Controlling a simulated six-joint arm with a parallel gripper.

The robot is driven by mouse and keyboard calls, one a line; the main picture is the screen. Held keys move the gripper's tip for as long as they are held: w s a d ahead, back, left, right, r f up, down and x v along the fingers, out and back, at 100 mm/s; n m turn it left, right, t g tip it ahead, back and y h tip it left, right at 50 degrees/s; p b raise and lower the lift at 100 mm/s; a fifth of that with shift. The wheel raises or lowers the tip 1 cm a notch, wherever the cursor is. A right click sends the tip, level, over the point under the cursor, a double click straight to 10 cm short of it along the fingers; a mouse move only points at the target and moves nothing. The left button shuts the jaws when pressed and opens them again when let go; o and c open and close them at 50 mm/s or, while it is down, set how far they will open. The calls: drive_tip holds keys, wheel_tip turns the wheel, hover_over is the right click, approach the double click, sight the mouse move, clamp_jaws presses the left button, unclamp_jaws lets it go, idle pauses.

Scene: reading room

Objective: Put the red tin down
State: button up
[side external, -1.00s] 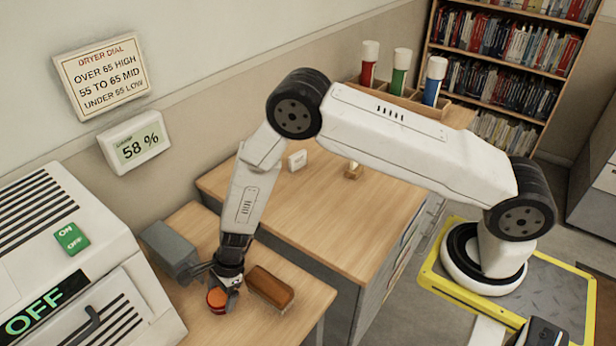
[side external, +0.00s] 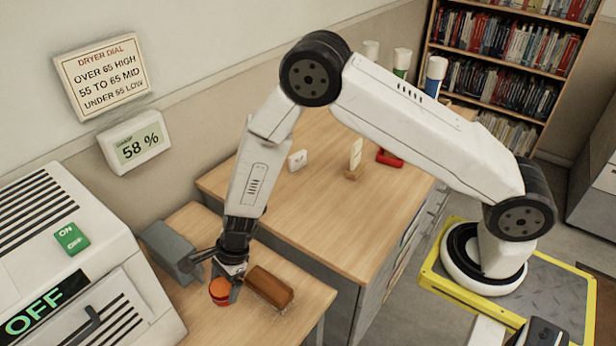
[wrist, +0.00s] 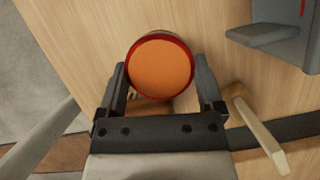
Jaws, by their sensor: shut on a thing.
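The red tin (side external: 220,294) has an orange top and red sides. My gripper (side external: 225,282) is shut on it, pointing down over the small wooden table (side external: 290,322) at the front. In the wrist view the tin's round orange top (wrist: 160,68) shows between the two dark fingers (wrist: 161,84). I cannot tell whether the tin's underside touches the table or hangs just above it.
A brown brush (side external: 270,288) lies close to the right of the tin. A grey box (side external: 170,250) stands behind left, and a white dryer (side external: 120,280) reads OFF. A larger desk (side external: 320,225) holds small items, including a red object (side external: 389,157).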

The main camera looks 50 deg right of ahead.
drive_tip(key=s+d+r, duration=0.4)
drive_tip(key=s+r, duration=0.3)
drive_tip(key=s, duration=0.4)
drive_tip(key=shift+d+r, duration=0.25)
drive_tip(key=shift+r, duration=0.15)
drive_tip(key=shift+s, duration=0.1)
